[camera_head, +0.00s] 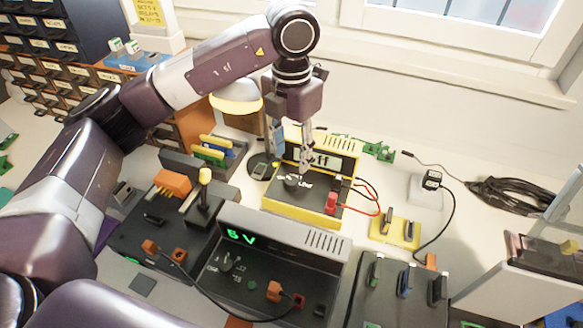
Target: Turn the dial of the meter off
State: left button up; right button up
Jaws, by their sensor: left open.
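The yellow meter (283,208) stands on the bench near the middle, with a dark front panel and a display (325,162) at its back. The display shows letters ending in "ff"; its left part is behind my gripper. The dark round dial (294,184) sits on the panel. My left gripper (304,168) points down over the meter, open, with its fingertips just above and behind the dial. I cannot tell whether they touch it. My right gripper is not in view.
A grey power supply (290,238) showing "5 V" stands in front of the meter. Red leads (368,195) come off the meter's right side. A lamp (237,103), a black cable coil (515,192) and a yellow block (395,232) are nearby.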

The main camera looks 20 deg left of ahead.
pick_arm(q)
notch_tip(320, 180, up, 4)
jog(key=shift+r, duration=0.1)
dwell(0.5)
